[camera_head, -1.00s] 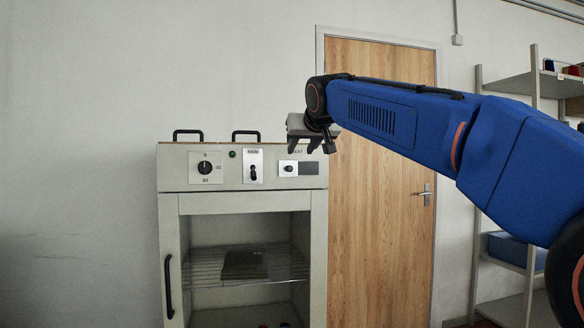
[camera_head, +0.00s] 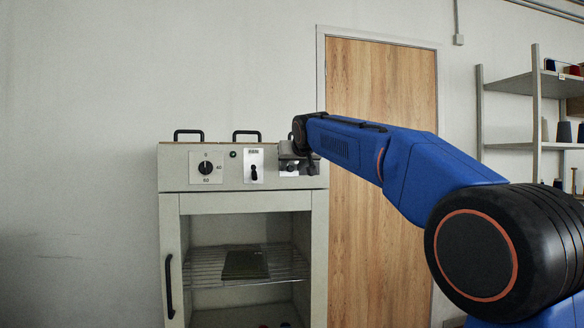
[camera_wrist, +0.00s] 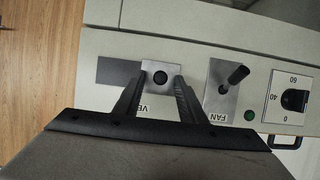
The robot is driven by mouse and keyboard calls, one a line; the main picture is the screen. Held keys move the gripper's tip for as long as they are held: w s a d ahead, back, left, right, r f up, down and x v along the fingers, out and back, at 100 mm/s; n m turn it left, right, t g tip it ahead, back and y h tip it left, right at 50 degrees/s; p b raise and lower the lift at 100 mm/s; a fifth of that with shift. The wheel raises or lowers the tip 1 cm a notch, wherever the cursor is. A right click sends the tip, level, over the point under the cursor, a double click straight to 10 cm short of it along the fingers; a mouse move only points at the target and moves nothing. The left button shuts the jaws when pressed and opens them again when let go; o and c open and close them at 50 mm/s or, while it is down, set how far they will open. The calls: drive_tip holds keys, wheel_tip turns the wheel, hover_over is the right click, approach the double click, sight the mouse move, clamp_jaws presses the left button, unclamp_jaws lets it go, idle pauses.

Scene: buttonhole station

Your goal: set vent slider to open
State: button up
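The vent slider (camera_wrist: 161,77) is a small dark round knob on a light plate, with a dark grey rectangle (camera_wrist: 118,71) beside it, to its left in the wrist view. The letters "VE" show upside down there, partly hidden by a finger. My gripper (camera_wrist: 159,86) is open, its fingers on either side of the knob in that picture. I cannot tell whether they touch it. In the head view my gripper (camera_head: 293,162) is in front of the panel's right part and hides most of the vent slider.
The oven-like cabinet (camera_head: 245,201) has a dial (camera_head: 206,168) and a fan switch (camera_head: 254,172) left of the vent. A wooden door (camera_head: 380,230) is to the right.

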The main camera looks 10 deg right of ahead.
drive_tip(key=shift+w, duration=0.1)
clamp_jaws()
drive_tip(key=d, duration=0.7)
drive_tip(key=shift+d, duration=0.15)
unclamp_jaws()
drive_tip(key=shift+d, duration=0.15)
drive_tip(key=v, duration=1.7)
